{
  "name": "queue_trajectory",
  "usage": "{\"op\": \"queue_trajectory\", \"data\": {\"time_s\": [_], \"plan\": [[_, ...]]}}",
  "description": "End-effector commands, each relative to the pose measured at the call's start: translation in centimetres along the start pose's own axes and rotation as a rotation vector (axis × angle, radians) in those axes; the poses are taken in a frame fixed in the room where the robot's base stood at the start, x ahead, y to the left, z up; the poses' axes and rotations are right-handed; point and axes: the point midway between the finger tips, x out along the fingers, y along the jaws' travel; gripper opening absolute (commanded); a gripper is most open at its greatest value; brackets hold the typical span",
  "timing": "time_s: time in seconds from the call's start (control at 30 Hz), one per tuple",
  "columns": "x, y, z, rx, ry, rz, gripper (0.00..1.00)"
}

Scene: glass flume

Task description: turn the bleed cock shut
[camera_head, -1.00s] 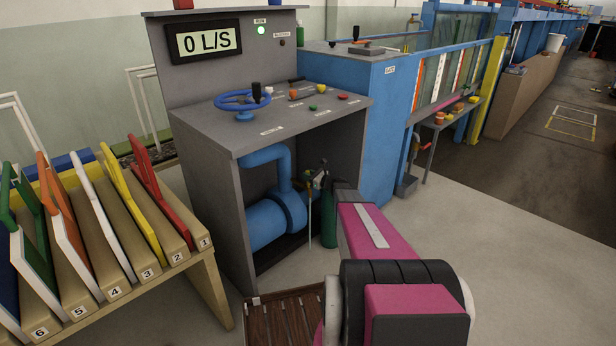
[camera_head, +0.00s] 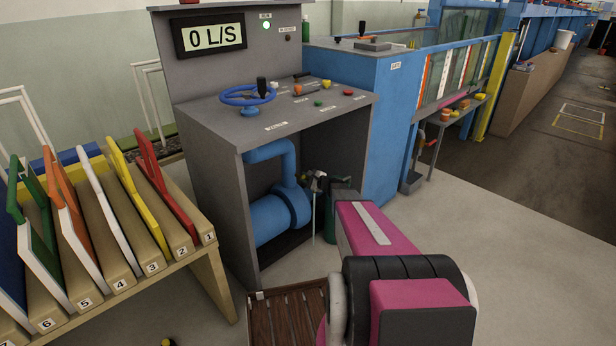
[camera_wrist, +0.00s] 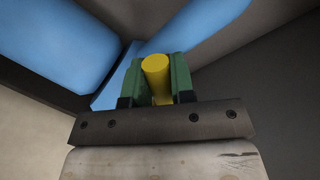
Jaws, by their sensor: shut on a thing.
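In the wrist view, my gripper (camera_wrist: 157,88) has its two green-padded fingers closed on a yellow rounded piece (camera_wrist: 157,75), which appears to be the bleed cock's handle. The fingers touch it on both sides. The cock's body is hidden behind the fingers. In the head view, my gripper (camera_head: 319,181) is small and dark inside the open lower bay of the grey console, right of the blue pipe (camera_head: 287,160). The cock's handle angle cannot be told there.
The grey console (camera_head: 225,180) has a blue handwheel (camera_head: 248,95) on top and a display reading 0 L/S. A green bottle (camera_head: 330,225) stands by the bay, partly behind my arm. A slatted wooden crate (camera_head: 285,318) and a gate rack (camera_head: 215,270) stand nearby. Open floor lies right.

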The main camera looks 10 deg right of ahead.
Motion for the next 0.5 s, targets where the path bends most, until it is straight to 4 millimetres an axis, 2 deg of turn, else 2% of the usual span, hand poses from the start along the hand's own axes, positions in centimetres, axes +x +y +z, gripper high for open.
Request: {"op": "queue_trajectory", "data": {"time_s": [0.5], "plan": [[0.5, 2.9, -0.7, -0.447, 0.090, 0.011, 0.00]]}}
